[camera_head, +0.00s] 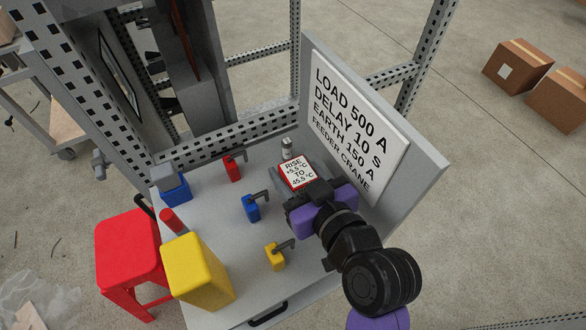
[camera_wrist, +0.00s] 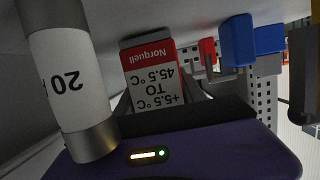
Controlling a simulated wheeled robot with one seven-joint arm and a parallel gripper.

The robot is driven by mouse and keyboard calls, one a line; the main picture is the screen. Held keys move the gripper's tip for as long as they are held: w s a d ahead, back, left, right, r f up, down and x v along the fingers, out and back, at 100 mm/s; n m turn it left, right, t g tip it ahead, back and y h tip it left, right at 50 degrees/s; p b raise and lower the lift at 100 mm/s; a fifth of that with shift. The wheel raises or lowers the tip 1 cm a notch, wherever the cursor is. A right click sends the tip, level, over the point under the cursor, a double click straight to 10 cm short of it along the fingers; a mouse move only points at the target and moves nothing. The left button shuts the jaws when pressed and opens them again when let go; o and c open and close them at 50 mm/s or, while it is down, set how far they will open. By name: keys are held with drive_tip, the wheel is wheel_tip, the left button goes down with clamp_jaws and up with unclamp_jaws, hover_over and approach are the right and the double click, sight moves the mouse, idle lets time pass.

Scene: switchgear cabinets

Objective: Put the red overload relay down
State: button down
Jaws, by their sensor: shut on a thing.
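The red overload relay (camera_head: 297,174) is a red block with a white label reading "RISE +5.5 °C TO 45.5 °C". In the wrist view the relay (camera_wrist: 150,75) shows upside down, with "Norquell" on its red part. My gripper (camera_head: 297,190) comes from the front right and is shut on the relay. The relay is over the grey tabletop (camera_head: 215,240), near the sign panel. I cannot tell whether its underside touches the surface.
Red (camera_head: 232,168), blue (camera_head: 252,207) and yellow (camera_head: 275,256) hooked blocks stand left. The sign panel (camera_head: 365,120) rises at right. Bare tabletop lies between the blocks.

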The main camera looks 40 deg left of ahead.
drive_tip(key=shift+f, duration=0.15)
drive_tip(key=c, duration=0.7)
unclamp_jaws()
